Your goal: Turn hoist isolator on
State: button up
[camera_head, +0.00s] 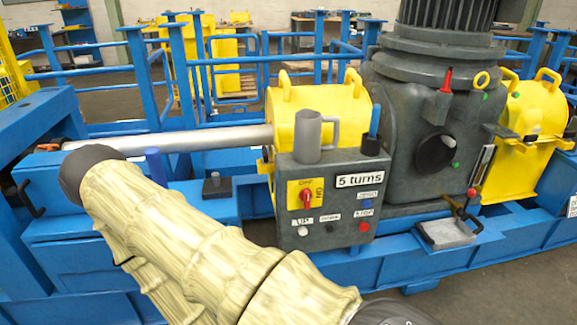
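The hoist isolator (306,196) is a red rotary knob on a yellow plate, on the front of a grey control box (287,239). Marks that look like OFF above and ON at the right stand beside the knob. The knob seems to point up, but it is too small to be sure. My sleeved arm crosses the lower left, in front of and left of the box. No gripper fingers show, so I cannot see what the gripper does.
A grey mug (308,137) and a blue-handled item (372,134) stand on the box. Push buttons and a "5 turns" label (359,180) share its front. Blue frame beams (505,242), a silver shaft (205,138) and a grey gearbox (402,112) surround it. Clear floor lies at lower right.

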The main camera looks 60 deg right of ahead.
aim_at(305, 195)
jog(key=z, duration=3.15)
jog(key=k, duration=0.6)
jog(key=u, duration=1.45)
